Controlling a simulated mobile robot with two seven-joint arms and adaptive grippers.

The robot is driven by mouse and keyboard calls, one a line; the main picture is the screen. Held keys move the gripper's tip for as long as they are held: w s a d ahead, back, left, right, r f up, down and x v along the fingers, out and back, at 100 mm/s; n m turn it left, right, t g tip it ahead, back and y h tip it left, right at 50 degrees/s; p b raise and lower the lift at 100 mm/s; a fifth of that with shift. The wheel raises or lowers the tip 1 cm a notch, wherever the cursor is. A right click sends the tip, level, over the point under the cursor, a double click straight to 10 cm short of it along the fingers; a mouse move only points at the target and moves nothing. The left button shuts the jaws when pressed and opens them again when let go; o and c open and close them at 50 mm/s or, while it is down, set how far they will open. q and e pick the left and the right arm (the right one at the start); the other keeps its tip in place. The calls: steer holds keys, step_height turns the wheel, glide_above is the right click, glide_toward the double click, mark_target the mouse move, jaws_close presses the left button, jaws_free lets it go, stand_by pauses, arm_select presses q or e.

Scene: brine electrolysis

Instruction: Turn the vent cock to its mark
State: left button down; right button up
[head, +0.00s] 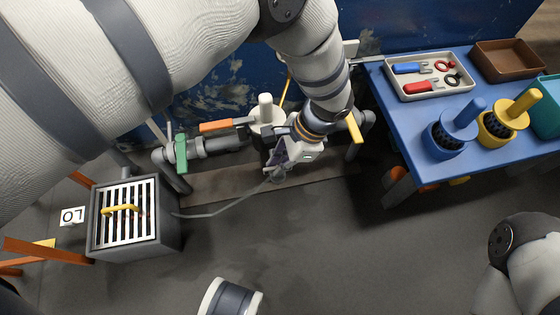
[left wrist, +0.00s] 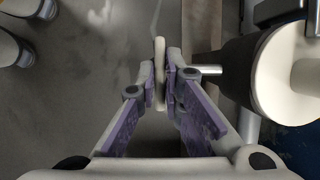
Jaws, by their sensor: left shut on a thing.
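My left gripper (head: 277,172) reaches down to the pipework in front of the blue wall. In the left wrist view my left gripper (left wrist: 160,82) is shut on a thin pale lever (left wrist: 160,58), which stands edge-on between the two fingertips. This lever seems to be the handle of the vent cock. The cock's body and its mark are not clear in either view; my gripper and arm cover that spot in the head view. My right gripper is out of view.
Left along the pipe are an orange handle (head: 215,126) and a green handle (head: 181,152). A yellow handle (head: 354,127) is close right of my wrist. A grated drain box (head: 163,240) stands at left. The blue table (head: 415,125) holds a tool tray (head: 470,83).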

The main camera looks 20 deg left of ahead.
arm_select(q)
steer(key=c, duration=1.7)
jaws_free()
steer(key=v, duration=1.2)
